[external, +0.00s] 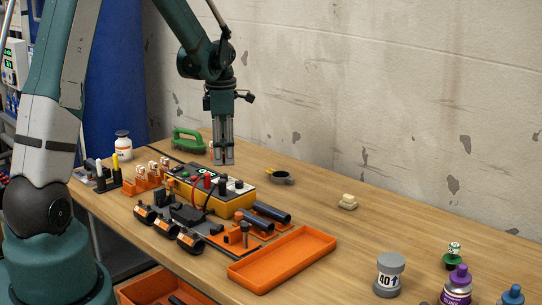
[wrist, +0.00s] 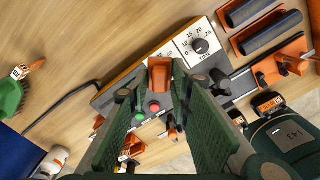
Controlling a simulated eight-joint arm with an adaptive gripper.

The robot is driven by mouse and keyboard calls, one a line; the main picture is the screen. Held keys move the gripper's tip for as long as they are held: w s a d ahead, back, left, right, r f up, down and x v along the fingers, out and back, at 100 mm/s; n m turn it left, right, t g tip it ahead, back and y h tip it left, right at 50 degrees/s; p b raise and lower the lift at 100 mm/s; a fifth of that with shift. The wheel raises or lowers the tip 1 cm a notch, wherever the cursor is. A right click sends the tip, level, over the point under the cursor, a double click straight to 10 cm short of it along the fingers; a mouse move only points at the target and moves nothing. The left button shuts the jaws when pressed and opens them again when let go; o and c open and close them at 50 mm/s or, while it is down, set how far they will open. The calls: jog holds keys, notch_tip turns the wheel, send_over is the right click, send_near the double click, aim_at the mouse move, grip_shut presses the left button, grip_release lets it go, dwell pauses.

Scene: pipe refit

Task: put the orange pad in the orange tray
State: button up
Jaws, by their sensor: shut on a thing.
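My gripper (external: 224,160) points down above the box with dials and knobs. In the wrist view my gripper (wrist: 160,84) has its fingertips on either side of a small orange block, which I take to be the orange pad (wrist: 160,73). The fingers are shut on it. In the external view the pad is mostly hidden by the fingers. The orange tray (external: 283,258) lies at the front right edge of the table, to the right of and nearer than my gripper. Its floor looks empty. The tray does not show in the wrist view.
The yellow-and-black control box (external: 236,200) sits beneath my gripper, with cables and knobs on top. Dark pipes (external: 272,213) in orange holders lie between it and the tray. A grey jar (external: 389,275) stands right of the tray. The table's back right is mostly clear.

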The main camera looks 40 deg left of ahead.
jog(key=s+d+m, duration=0.2)
jog(key=d+m, duration=0.1)
jog(key=d, duration=0.8)
jog(key=s+d+m, duration=0.2)
jog(key=d, duration=0.8)
jog(key=m, duration=0.6)
send_over(283, 261)
jog(key=shift+f, duration=0.15)
jog(key=shift+f, duration=0.1)
jog(key=shift+f+b, duration=0.65)
jog(key=shift+f, duration=2.2)
jog(key=shift+f, duration=0.1)
jog(key=shift+f+b, duration=0.45)
jog(key=shift+f, duration=1.5)
jog(key=shift+f, duration=0.2)
jog(key=o, duration=0.8)
jog(key=shift+c, duration=0.2)
